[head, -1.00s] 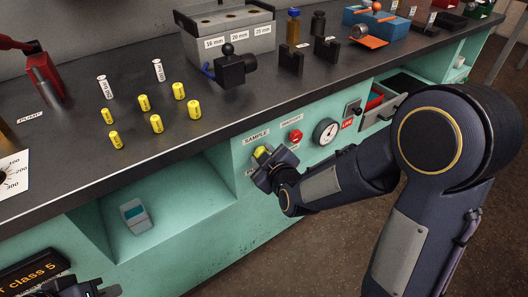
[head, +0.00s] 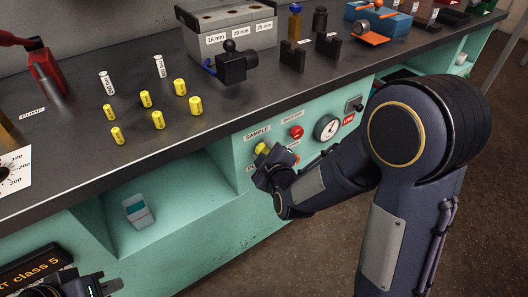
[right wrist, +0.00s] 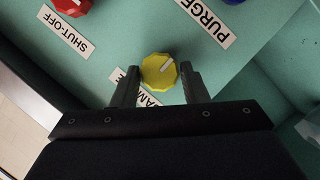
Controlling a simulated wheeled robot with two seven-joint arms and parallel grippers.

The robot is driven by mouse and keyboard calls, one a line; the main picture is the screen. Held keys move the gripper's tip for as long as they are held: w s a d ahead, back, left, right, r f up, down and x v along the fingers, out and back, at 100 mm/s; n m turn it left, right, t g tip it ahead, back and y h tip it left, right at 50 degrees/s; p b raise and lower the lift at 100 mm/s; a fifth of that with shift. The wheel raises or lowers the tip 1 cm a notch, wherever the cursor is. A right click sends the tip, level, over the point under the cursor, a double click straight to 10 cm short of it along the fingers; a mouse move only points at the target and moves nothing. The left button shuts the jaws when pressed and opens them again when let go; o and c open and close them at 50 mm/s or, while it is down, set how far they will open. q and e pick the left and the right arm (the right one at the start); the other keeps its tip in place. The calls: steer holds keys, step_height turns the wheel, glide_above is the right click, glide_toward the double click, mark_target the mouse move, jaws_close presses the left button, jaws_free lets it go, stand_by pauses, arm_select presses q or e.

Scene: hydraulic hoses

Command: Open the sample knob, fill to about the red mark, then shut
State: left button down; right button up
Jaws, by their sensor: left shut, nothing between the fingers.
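The yellow sample knob (head: 261,148) sits on the teal front panel under the SAMPLE label (head: 257,132), partly hidden by my right gripper (head: 264,162). In the right wrist view the yellow knob (right wrist: 159,72) lies between the tips of my open right gripper (right wrist: 159,84). A small gap shows at the left finger; the right finger is very near the knob, and contact is unclear. A pale pointer line crosses the knob at a slant. My left gripper (head: 98,287) is shut and empty at the bottom left.
A red shut-off knob (right wrist: 72,6) and a blue knob (right wrist: 234,1) sit near the yellow one. A round gauge (head: 327,127) is right of them. The dark worktop (head: 80,150) holds several yellow cylinders.

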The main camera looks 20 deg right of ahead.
steer(key=o, duration=0.4)
steer(key=shift+c, duration=0.2)
steer(key=p+v, duration=0.1)
steer(key=v, duration=0.6)
steer(key=shift+s+p, duration=0.4)
